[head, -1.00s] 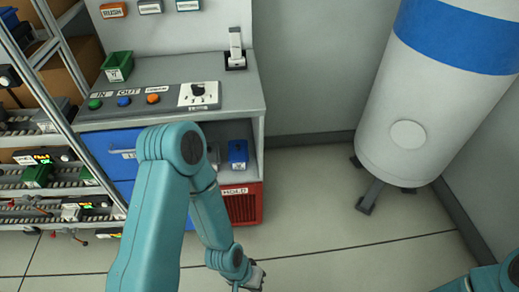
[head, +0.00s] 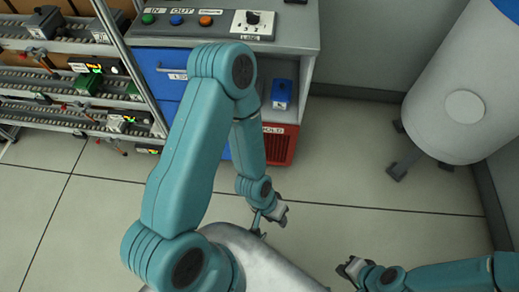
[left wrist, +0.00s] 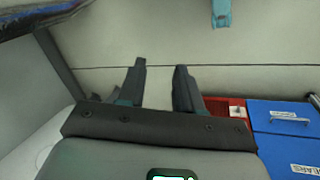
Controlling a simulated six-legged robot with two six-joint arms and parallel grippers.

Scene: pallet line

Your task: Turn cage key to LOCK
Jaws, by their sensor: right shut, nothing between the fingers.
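I cannot make out a cage key or a LOCK mark for certain in either view. A black rotary knob (head: 253,17) sits on a white marked plate on the bench's control panel, at the top of the head view; its marks are too small to read. My left gripper (head: 276,216) hangs over the floor in front of the bench, well apart from the panel. In the left wrist view its two fingers (left wrist: 160,85) are apart with nothing between them. My right gripper (head: 350,268) is shut and empty at the lower right of the head view.
Green, blue and orange buttons (head: 205,20) line the panel. Below are blue drawers (head: 170,68), a blue box (head: 282,94) and a red crate (head: 280,145). A rack (head: 60,90) stands left, a white tank (head: 465,80) right. The floor between is clear.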

